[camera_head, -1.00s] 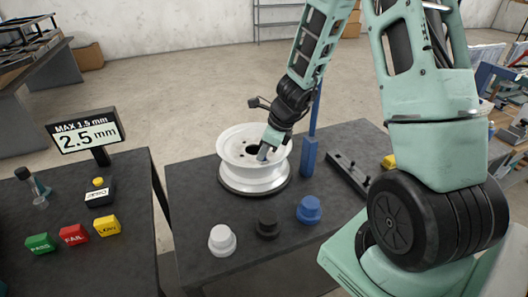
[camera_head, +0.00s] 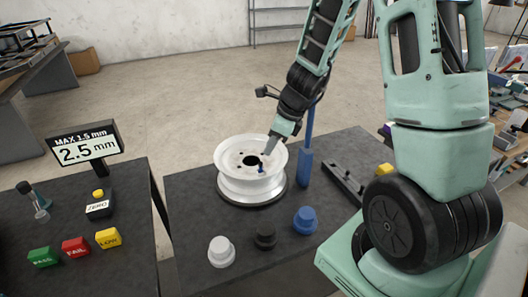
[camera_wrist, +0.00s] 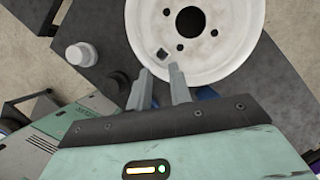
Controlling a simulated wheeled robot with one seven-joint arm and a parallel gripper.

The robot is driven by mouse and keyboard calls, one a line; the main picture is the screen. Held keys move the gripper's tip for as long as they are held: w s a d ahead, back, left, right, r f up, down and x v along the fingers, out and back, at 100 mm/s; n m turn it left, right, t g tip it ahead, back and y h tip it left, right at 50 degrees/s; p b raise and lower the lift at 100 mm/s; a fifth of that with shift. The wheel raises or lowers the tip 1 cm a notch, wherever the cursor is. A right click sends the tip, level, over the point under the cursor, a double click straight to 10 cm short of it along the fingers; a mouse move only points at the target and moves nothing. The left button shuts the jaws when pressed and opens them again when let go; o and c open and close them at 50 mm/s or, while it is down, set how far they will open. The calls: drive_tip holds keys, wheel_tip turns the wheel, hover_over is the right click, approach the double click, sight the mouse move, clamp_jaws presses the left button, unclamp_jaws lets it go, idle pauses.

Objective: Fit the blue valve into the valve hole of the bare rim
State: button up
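The bare white rim (camera_head: 238,185) lies flat on a dark round base on the table and also shows in the wrist view (camera_wrist: 222,58). A small dark blue piece, apparently the blue valve (camera_head: 261,170), stands up from the rim's face to the right of the centre hole. A small dark square top (camera_wrist: 162,53) at the same place shows in the wrist view. My gripper (camera_head: 267,155) is above it, fingers apart and empty in the wrist view (camera_wrist: 160,74). How deep the valve sits is hidden.
White (camera_head: 221,250), black (camera_head: 265,236) and blue (camera_head: 305,220) stepped round pieces stand along the table front. A blue post (camera_head: 306,160) rises right of the rim. A black bar (camera_head: 343,182) lies further right. A gauge display (camera_head: 88,150) reading 2.5 mm stands left.

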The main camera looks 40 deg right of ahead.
drive_tip(key=s+a+r+n+g, duration=0.2)
drive_tip(key=s+a+r+n, duration=0.25)
drive_tip(key=a+n, duration=0.5)
drive_tip(key=s+a+r+n+g, duration=0.1)
drive_tip(key=s+a+r+n, duration=0.35)
drive_tip(key=a+n, duration=0.55)
drive_tip(key=s+a+n+h, duration=0.2)
drive_tip(key=s+a+n, duration=0.5)
drive_tip(key=s+n, duration=0.5)
drive_tip(key=n, duration=0.4)
drive_tip(key=shift+s+r+n+p, duration=0.3)
drive_tip(key=shift+s+r+n, duration=0.05)
drive_tip(key=shift+r, duration=0.05)
wheel_tip(320, 180, down, 3)
drive_tip(key=b, duration=0.2)
drive_tip(key=shift+r+b, duration=0.2)
drive_tip(key=shift+b, duration=0.1)
